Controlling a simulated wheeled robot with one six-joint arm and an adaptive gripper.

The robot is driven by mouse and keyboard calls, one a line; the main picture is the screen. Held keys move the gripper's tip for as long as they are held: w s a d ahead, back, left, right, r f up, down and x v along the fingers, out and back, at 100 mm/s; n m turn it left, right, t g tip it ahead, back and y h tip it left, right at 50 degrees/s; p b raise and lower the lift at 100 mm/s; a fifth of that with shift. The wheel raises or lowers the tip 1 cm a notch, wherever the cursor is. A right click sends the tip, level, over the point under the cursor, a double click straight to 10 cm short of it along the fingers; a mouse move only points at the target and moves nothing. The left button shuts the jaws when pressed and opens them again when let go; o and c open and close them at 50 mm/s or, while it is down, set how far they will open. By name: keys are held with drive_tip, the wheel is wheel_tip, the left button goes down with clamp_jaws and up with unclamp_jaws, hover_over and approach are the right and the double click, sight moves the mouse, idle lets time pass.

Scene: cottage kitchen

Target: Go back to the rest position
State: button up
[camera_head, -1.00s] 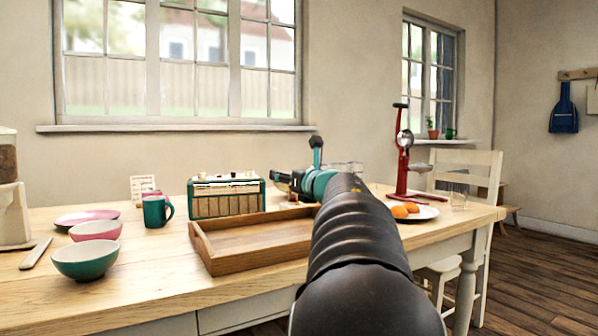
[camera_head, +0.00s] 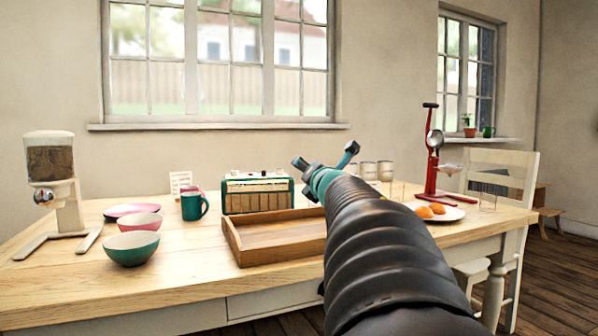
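My dark ribbed arm reaches forward from the lower right over the table. It ends in a teal wrist with my gripper (camera_head: 301,164) at its far end. My arm hides the right part of the tray.
The table (camera_head: 190,277) holds a grain dispenser (camera_head: 54,180), a green bowl (camera_head: 131,248), a pink bowl (camera_head: 140,222), a green mug (camera_head: 194,205), jars (camera_head: 385,171), a plate with orange fruit (camera_head: 437,209) and a red stand (camera_head: 432,170). A white chair (camera_head: 518,185) stands right.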

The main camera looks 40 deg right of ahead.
drive_tip(key=s+a+f+m+g+y+p, duration=0.3)
drive_tip(key=s+a+f+m+g, duration=0.3)
drive_tip(key=s+a+f+m, duration=0.6)
drive_tip(key=s+a+f+m+g+y+p, duration=0.3)
drive_tip(key=s+a+f+m, duration=0.9)
drive_tip(key=a, duration=0.9)
drive_tip(key=s+f+g+p, duration=0.2)
drive_tip(key=s+g, duration=0.1)
drive_tip(key=shift+f+y, duration=0.2)
drive_tip(key=shift+y, duration=0.2)
drive_tip(key=shift+c, duration=1)
drive_tip(key=shift+a, duration=0.1)
drive_tip(key=shift+c, duration=0.4)
